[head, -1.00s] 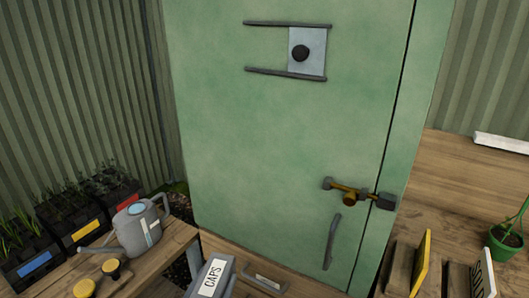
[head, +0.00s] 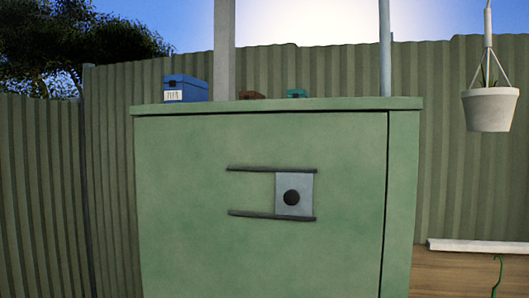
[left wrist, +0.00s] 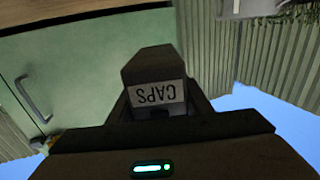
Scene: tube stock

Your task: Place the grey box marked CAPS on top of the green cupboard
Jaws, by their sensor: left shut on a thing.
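The grey box marked CAPS (left wrist: 156,70) is in the left wrist view, its label upside down in the picture. My left gripper (left wrist: 158,108) is shut on it, with a finger on each side. In the head view neither the box nor either gripper shows. The green cupboard (head: 200,250) stands in the middle of the head view, its flat top edge (head: 340,103) visible and its door closed. The door and its handle also show in the left wrist view at the left. My right gripper is out of view.
On the cupboard top stand a blue box (head: 186,88) with a white label at the left, and a small brown box (head: 251,95) and a small teal box (head: 297,93) near the middle. The right part looks clear. A white hanging pot (head: 490,109) is at the right.

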